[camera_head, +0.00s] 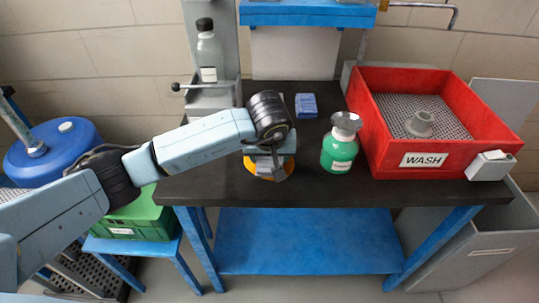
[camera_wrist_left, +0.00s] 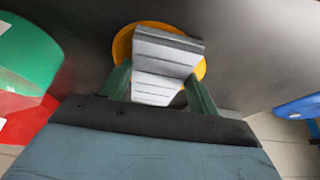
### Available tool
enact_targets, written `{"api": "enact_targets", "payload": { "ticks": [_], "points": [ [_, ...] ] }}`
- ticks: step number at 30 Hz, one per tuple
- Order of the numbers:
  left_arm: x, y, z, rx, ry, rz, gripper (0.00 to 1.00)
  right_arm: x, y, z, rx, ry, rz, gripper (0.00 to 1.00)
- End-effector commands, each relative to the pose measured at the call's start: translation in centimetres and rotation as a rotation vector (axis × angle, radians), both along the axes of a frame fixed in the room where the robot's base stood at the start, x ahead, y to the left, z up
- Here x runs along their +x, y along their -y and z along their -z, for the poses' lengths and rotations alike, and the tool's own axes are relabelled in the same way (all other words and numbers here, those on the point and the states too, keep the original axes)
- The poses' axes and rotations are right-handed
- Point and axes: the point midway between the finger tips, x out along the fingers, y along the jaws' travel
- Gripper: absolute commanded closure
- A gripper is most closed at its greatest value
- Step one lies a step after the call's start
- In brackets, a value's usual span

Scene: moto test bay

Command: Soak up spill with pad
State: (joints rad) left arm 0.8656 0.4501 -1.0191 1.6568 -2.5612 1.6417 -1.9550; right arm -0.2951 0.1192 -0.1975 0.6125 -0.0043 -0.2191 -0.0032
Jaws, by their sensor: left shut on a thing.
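A yellow-orange round spill (camera_head: 250,167) lies on the dark bench top near its front left edge; it also shows in the left wrist view (camera_wrist_left: 121,44). My left gripper (camera_head: 268,163) is directly over the spill, pointing down. In the left wrist view its two dark green fingers (camera_wrist_left: 158,88) are shut on a pale grey, ridged pad (camera_wrist_left: 165,52). The pad overlaps the middle of the spill, and the yellow shows around its far end and sides. I cannot tell whether the pad presses on the spill. My right gripper is not in view.
A green bottle (camera_head: 339,150) stands right of my gripper, beside a red WASH tray (camera_head: 424,159). A small blue block (camera_head: 306,105) lies behind. A clear bottle (camera_head: 208,55) stands on a grey stand at the back left. A blue drum (camera_head: 60,150) is left of the bench.

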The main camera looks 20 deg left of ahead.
Motion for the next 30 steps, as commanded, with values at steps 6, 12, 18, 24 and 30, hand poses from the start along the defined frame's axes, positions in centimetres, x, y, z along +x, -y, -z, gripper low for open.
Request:
{"api": "enact_targets", "payload": {
  "ticks": [6,12,18,24,30],
  "points": [
    [0.0,0.0,0.4,0.000,0.000,0.000,0.61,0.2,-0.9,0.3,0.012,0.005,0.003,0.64],
    [0.0,0.0,0.7,0.000,0.000,-0.001,0.61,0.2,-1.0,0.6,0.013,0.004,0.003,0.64],
    [0.0,0.0,0.8,0.000,0.000,-0.001,0.61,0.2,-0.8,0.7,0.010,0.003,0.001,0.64],
    [0.0,0.0,0.8,0.000,0.000,-0.001,0.61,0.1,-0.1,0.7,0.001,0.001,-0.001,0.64],
    [0.0,0.0,0.8,0.000,0.000,-0.001,0.61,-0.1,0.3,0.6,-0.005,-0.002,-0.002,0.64]
  ]
}}
